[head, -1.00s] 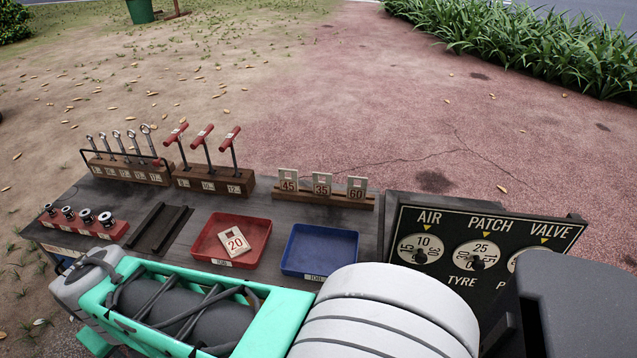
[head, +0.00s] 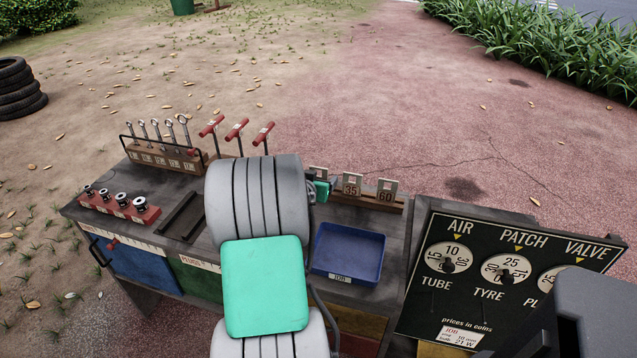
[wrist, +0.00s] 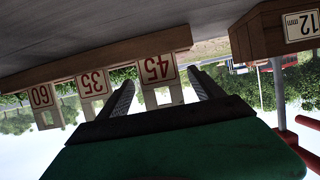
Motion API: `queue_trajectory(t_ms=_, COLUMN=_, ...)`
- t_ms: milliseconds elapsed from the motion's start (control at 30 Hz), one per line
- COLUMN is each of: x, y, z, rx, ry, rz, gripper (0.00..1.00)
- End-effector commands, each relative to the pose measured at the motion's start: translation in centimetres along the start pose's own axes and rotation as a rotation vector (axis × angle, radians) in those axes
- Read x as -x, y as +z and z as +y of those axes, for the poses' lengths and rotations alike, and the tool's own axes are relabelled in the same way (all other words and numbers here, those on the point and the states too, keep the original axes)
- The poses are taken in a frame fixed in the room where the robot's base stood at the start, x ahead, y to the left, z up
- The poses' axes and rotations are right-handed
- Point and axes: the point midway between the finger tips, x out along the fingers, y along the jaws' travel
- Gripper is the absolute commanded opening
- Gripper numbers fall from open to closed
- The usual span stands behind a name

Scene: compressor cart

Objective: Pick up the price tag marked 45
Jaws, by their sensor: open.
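The price tag marked 45 (wrist: 158,72) stands in a wooden rack (wrist: 95,65), upside down in the wrist view. In the head view only the top of the 45 tag (head: 318,172) shows; my gripper and arm hide the rest. Tags 35 (head: 352,184) and 60 (head: 387,191) stand beside it in the same rack. My gripper (wrist: 160,79) is open and empty. Its two fingers lie one on each side of the 45 tag in the wrist view. I cannot tell how far they reach past it.
A blue tray (head: 347,252) sits in front of the rack. T-handled tools (head: 237,130) stand left of my arm; their block (wrist: 275,35) is close to my gripper. A price board (head: 500,270) is at the right. My arm hides the red tray.

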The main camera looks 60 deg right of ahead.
Motion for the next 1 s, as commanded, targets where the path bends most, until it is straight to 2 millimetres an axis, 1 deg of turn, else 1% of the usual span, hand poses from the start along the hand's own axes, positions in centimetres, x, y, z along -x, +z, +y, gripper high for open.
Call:
queue_trajectory(t_ms=33, x=-0.60, y=0.04, z=0.03, rx=-0.001, ry=0.001, rz=0.000, gripper=0.76)
queue_trajectory(t_ms=100, x=-0.92, y=-0.05, z=-0.01, rx=0.000, ry=0.000, rz=0.001, gripper=0.76)
queue_trajectory(t_ms=267, x=-0.88, y=-0.09, z=-0.06, rx=0.000, ry=-0.001, rz=0.001, gripper=0.76)
queue_trajectory(t_ms=300, x=-0.88, y=-0.09, z=-0.07, rx=0.000, ry=-0.001, rz=0.001, gripper=0.75)
queue_trajectory(t_ms=1000, x=-0.84, y=-0.08, z=-0.08, rx=0.000, ry=-0.002, rz=0.000, gripper=0.17)
